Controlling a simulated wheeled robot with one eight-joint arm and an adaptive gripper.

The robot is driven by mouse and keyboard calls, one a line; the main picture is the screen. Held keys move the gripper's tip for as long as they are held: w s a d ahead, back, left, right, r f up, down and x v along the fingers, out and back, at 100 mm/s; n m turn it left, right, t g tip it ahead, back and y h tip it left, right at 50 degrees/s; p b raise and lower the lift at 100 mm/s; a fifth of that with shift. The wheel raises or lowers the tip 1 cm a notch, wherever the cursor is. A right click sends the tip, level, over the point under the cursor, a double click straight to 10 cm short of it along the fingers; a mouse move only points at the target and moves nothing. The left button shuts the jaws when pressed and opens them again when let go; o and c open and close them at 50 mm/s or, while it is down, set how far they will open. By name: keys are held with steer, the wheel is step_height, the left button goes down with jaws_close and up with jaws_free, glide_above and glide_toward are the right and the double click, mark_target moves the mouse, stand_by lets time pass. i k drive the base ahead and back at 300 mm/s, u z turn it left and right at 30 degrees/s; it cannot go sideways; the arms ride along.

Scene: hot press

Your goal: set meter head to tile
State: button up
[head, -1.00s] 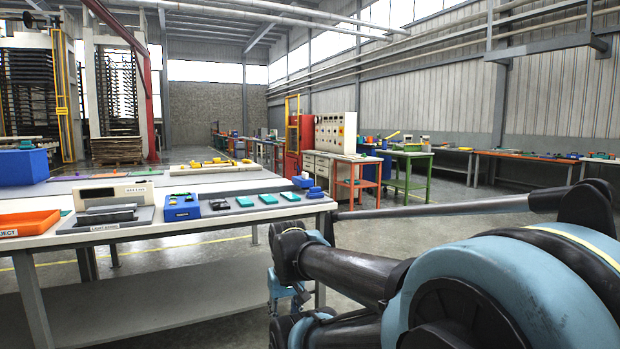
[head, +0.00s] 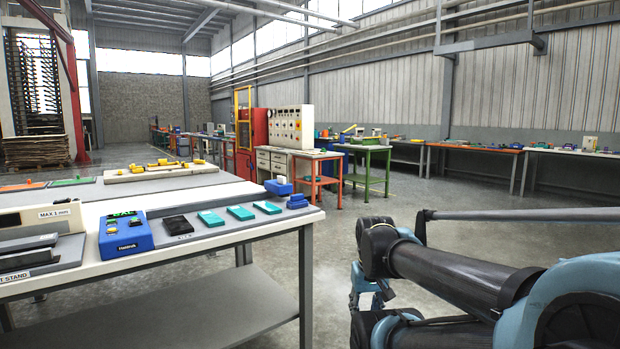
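On the near table (head: 205,240), a blue meter box (head: 125,240) with a green-lit display stands left of a black block (head: 177,225). Three flat teal tiles follow in a row: the left one (head: 211,218), the middle one (head: 240,212) and the right one (head: 267,207). A small blue piece (head: 296,202) sits at the table's right end; I cannot tell if it is the meter head. My gripper (head: 372,296) seems to hang partly hidden by my arm, right of the table and apart from everything on it. Its fingers are too unclear to read.
A blue and white object (head: 278,187) sits behind the tiles. A grey stand with a "MAX 1 mm" label (head: 40,222) is at the left. An orange bench (head: 316,168) and a green bench (head: 367,165) stand farther back.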

mark_target(279, 186)
steer(key=u, duration=0.1)
steer(key=i, duration=1)
steer(key=u, duration=0.4)
